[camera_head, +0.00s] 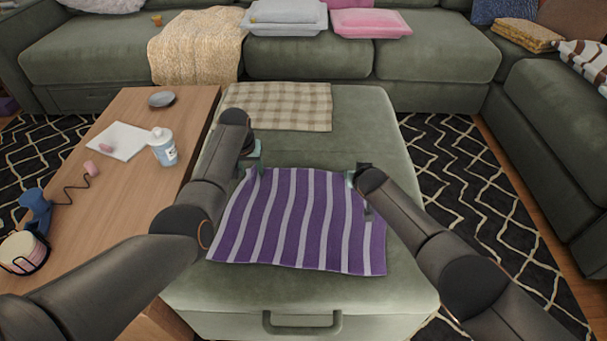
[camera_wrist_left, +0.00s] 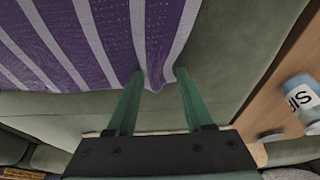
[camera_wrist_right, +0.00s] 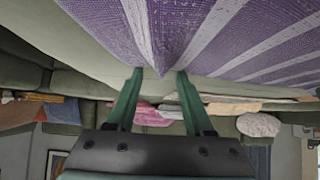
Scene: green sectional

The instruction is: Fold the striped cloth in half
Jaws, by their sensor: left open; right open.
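The purple and white striped cloth (camera_head: 300,225) lies spread out on the green ottoman (camera_head: 365,115), its stripes running from the far edge to the near edge. My left gripper (camera_head: 256,168) is at its far left corner. In the left wrist view the open fingers (camera_wrist_left: 160,75) have a slightly puckered bit of the cloth (camera_wrist_left: 105,35) between their tips. My right gripper (camera_head: 357,182) is at the far right corner. In the right wrist view its open fingers (camera_wrist_right: 160,74) have a pointed bit of cloth (camera_wrist_right: 170,35) between their tips. My right arm hides part of the cloth's right edge.
A beige checked cloth (camera_head: 285,103) lies flat on the ottoman beyond the striped one. At left, a wooden table (camera_head: 120,210) bears a white bottle (camera_head: 163,148), a white board and a blue object. A green sofa (camera_head: 435,50) with folded textiles and cushions stands behind.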

